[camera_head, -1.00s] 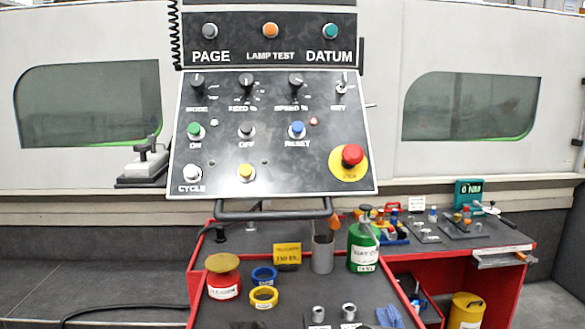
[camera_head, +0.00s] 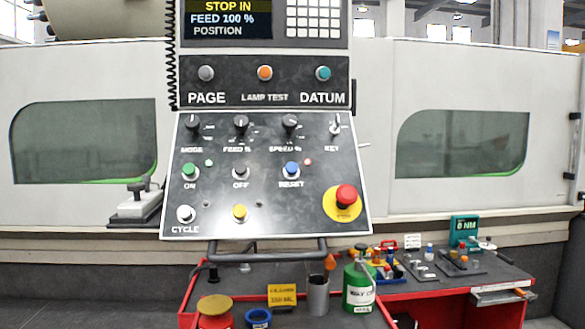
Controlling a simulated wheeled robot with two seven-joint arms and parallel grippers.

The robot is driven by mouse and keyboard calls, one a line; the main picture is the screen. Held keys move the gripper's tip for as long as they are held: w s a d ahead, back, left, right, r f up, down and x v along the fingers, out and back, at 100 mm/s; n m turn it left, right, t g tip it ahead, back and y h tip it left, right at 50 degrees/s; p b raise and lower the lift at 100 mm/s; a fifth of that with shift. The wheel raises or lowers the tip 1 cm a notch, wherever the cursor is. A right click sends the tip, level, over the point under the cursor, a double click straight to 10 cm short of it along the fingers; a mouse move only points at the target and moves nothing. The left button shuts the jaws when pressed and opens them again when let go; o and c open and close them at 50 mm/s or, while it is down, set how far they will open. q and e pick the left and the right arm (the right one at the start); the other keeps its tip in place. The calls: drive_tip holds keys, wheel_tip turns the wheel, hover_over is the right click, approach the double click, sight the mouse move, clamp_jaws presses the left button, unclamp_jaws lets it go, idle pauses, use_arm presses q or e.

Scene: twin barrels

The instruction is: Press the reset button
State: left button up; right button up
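The reset button (camera_head: 291,169) is a blue round button on the sloped black control panel (camera_head: 262,206), with the label RESET under it. A small red lamp sits just to its upper right. The green ON button (camera_head: 190,171) and the OFF button (camera_head: 241,172) are in the same row to its left. A red emergency stop (camera_head: 345,195) on a yellow disc is at the lower right of the panel. Neither of my grippers shows in the head view.
A display (camera_head: 228,19) above the panel reads STOP IN, FEED 100 %, POSITION. A handle bar (camera_head: 270,254) runs below the panel. Under it is a red-edged cart with a green can (camera_head: 359,285) and a grey cup (camera_head: 318,297). The space before the panel is clear.

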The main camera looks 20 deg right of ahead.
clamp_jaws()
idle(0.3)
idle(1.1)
